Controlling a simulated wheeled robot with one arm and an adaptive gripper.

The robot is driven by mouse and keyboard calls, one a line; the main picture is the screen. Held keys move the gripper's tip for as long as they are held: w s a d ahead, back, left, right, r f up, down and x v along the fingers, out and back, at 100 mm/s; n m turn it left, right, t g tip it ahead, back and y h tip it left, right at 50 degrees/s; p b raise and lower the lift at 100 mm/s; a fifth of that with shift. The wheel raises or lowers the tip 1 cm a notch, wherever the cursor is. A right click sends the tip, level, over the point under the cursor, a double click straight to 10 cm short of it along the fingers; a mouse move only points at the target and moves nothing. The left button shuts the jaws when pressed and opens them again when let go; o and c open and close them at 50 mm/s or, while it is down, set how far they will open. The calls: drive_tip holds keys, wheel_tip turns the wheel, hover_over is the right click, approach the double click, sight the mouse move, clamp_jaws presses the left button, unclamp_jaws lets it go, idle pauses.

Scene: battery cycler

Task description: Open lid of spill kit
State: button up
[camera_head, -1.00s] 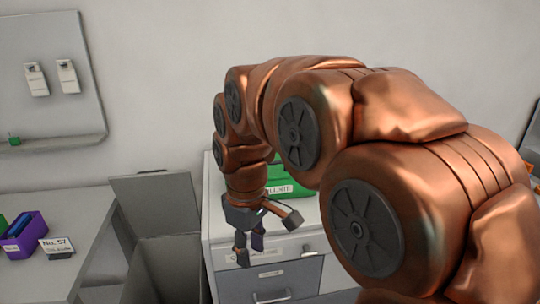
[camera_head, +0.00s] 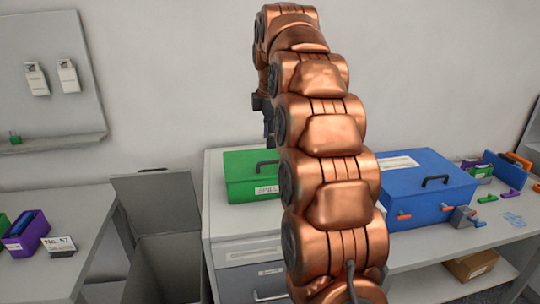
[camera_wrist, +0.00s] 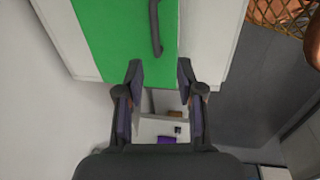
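The spill kit (camera_head: 236,180) is a green box with a white label, standing on the white cabinet left of my arm. Its lid is down, with a black handle (camera_head: 265,164) on top. My gripper (camera_head: 268,136) is raised above the box and partly hidden by my arm. In the wrist view the gripper (camera_wrist: 160,70) is open and empty, its two fingers apart. The green lid (camera_wrist: 112,35) and its black handle (camera_wrist: 156,28) lie ahead of the fingertips, and I see no contact. My arm covers the box's right part in the head view.
A blue case (camera_head: 425,190) with a black handle and orange latches stands right of my arm. An open grey bin (camera_head: 165,245) stands left of the cabinet (camera_head: 228,225). A purple tray (camera_head: 25,238) sits on the left table.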

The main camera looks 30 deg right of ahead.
sight(270, 162)
drive_tip(key=shift+w+d+f+p, duration=0.2)
drive_tip(key=shift+w+f+p, duration=0.15)
drive_tip(key=shift+f, duration=0.85)
drive_tip(key=shift+w+d+f+p, duration=0.25)
drive_tip(key=shift+f+p, duration=0.15)
drive_tip(key=shift+f, duration=0.85)
drive_tip(key=shift+w+d+f+p, duration=0.15)
drive_tip(key=shift+w+f+p, duration=0.2)
drive_tip(key=shift+f, duration=0.85)
clamp_jaws()
